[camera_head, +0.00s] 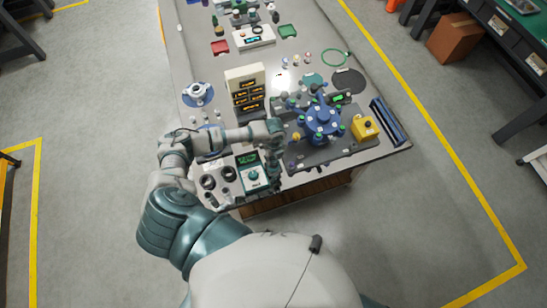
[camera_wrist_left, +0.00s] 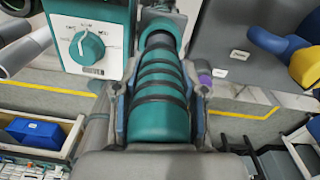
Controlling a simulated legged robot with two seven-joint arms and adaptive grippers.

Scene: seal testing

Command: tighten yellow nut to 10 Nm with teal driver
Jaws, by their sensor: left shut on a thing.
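My left gripper (camera_head: 274,137) is over the workbench, just left of the blue flanged fixture (camera_head: 322,118). It is shut on the teal driver (camera_wrist_left: 160,95), whose ribbed handle with black rings lies between the two fingers in the left wrist view. The driver's tip is hidden there. The blue fixture carries several small coloured parts around its rim. I cannot single out the yellow nut in the head view; a yellow part (camera_wrist_left: 306,67) shows at the right edge of the wrist view beside a blue one. My right gripper is not in view.
A controller with a teal dial (camera_head: 254,176) stands by the bench's front edge, close to the gripper; its dial (camera_wrist_left: 87,47) shows in the wrist view. A yellow button box (camera_head: 366,127) stands right of the fixture. A beige drawer unit (camera_head: 246,88) stands behind the arm.

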